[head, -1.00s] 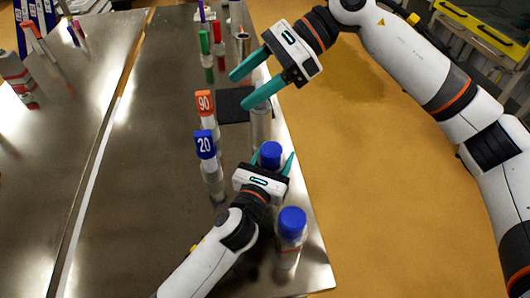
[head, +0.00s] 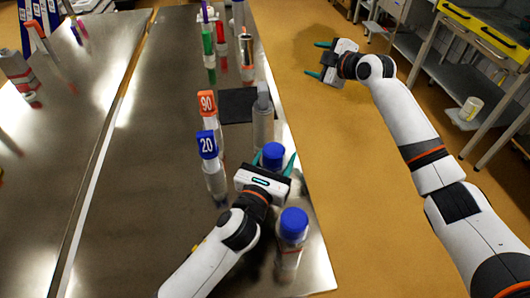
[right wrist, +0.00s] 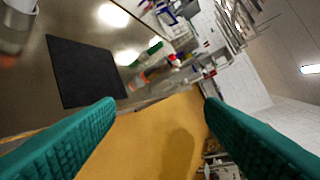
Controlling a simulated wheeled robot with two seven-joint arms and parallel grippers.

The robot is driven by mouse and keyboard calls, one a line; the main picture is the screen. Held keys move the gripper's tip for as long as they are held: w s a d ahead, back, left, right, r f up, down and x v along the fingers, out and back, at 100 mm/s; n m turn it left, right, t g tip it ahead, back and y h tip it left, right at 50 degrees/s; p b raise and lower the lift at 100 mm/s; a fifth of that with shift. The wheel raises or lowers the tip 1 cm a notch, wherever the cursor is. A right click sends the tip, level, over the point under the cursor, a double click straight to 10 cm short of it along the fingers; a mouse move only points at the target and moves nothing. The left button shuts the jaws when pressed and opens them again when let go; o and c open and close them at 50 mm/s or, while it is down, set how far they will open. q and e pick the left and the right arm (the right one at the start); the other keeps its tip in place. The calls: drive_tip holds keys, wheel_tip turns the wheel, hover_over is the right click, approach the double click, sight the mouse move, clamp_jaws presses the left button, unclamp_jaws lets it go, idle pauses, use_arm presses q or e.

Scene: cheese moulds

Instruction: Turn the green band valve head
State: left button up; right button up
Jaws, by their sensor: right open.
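A green-banded piece (head: 207,43) stands on the steel table towards the far end, upright among several coloured ones. A green piece (right wrist: 152,50) also shows, blurred, in the right wrist view; I cannot tell its exact form. My right gripper (head: 317,59) is open and empty, out over the floor to the right of the table.
Pieces marked 90 (head: 207,104) and 20 (head: 207,146) stand left of a grey-topped cylinder (head: 263,120). Another blue-capped bottle (head: 292,240) stands near the front edge.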

drive_tip(key=s+a+f+g+y, duration=0.2)
drive_tip(key=s+f+g, duration=0.4)
drive_tip(key=s+f, duration=0.15)
drive_tip(key=n+g+y, duration=0.5)
drive_tip(key=g+y, duration=0.2)
drive_tip(key=g, duration=0.6)
approach(265, 162)
drive_tip(key=x, duration=0.3)
drive_tip(key=r+x, duration=0.1)
drive_tip(key=x, duration=0.5)
drive_tip(key=shift+w+a+r, duration=0.15)
drive_tip(key=shift+a+r, duration=0.1)
drive_tip(key=shift+a, duration=0.25)
drive_tip(key=c, duration=1)
drive_tip(key=shift+o, duration=0.2)
